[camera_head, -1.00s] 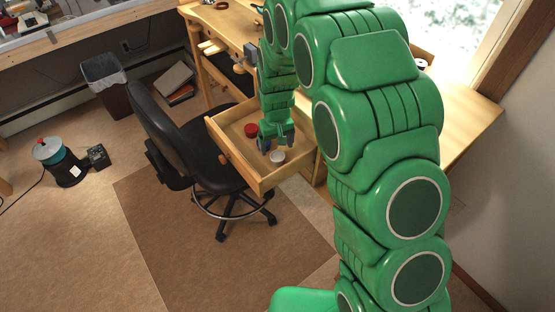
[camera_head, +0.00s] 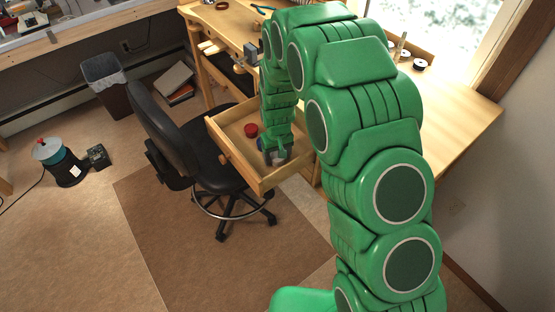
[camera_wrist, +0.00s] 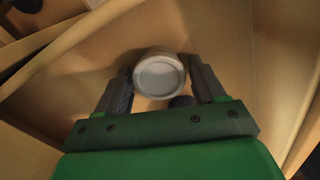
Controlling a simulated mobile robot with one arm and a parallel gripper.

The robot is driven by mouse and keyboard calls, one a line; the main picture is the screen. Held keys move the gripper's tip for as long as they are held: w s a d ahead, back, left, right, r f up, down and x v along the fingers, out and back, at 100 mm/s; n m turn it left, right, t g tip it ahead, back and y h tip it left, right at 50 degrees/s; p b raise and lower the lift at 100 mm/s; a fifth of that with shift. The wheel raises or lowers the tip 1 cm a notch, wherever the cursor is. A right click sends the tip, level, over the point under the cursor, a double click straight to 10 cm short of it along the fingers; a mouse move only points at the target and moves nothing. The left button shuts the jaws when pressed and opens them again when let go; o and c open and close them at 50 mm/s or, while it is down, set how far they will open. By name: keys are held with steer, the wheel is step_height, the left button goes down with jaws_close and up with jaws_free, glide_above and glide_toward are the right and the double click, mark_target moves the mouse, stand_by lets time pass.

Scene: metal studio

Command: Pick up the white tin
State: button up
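The white tin (camera_wrist: 159,76) is a small round pale tin with a rim, in the open wooden drawer. In the wrist view it sits between the tips of my gripper's two dark fingers (camera_wrist: 160,85). The gripper is open, with a finger on each side of the tin; whether they touch it is hard to tell. In the head view my gripper (camera_head: 275,157) is down inside the drawer (camera_head: 238,166) and hides the tin.
A red round tin (camera_head: 251,130) lies in the drawer, left of my gripper. A dark round thing (camera_wrist: 181,101) is below the tin in the wrist view. The drawer walls are close around. A black office chair (camera_head: 205,150) stands left of the drawer.

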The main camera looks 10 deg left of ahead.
steer(key=c, duration=0.7)
steer(key=shift+r, duration=0.1)
